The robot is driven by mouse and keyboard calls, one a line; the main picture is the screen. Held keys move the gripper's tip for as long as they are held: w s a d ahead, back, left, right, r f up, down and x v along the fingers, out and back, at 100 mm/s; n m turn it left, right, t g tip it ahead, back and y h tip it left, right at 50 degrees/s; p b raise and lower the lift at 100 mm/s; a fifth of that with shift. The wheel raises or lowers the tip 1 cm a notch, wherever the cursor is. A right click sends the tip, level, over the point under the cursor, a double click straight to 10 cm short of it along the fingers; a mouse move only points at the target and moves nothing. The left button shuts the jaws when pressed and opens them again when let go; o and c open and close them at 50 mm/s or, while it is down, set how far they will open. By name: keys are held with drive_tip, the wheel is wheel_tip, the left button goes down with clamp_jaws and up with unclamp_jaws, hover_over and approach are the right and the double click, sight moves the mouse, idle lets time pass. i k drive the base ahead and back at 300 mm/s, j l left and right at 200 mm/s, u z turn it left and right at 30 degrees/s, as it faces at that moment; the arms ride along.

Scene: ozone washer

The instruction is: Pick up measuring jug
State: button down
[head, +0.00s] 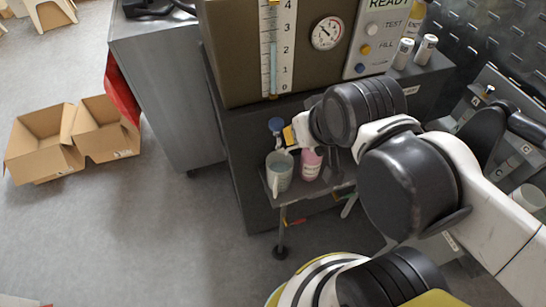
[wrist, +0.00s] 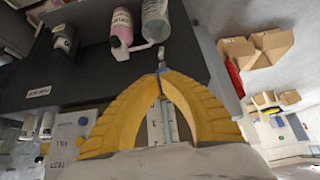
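The measuring jug (head: 279,172) is a grey-green cup with a handle, standing upright on a small shelf in the head view. It also shows at the top of the wrist view (wrist: 155,20), partly cut off. My gripper (head: 290,137) has yellow fingers and is just above and behind the jug, apart from it. In the wrist view the fingertips (wrist: 160,72) come together close to a small tap-like part (wrist: 161,54). Whether they touch that part is unclear. The jug is not between the fingers.
A pink bottle (head: 311,164) stands close to the jug's right. A blue knob (head: 276,125) is just left of my fingers. The brown machine with a level gauge (head: 276,50) rises behind. Floor left of the shelf is clear up to cardboard boxes (head: 45,142).

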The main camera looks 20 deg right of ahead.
sight(279, 167)
drive_tip(key=j+z, duration=0.25)
drive_tip(key=z, duration=0.15)
drive_tip(key=k+j+z, duration=0.15)
drive_tip(key=z, duration=0.3)
drive_tip(key=k+j+z, duration=0.15)
drive_tip(key=z, duration=0.25)
drive_tip(key=k+j+z, duration=0.15)
drive_tip(key=z, duration=0.25)
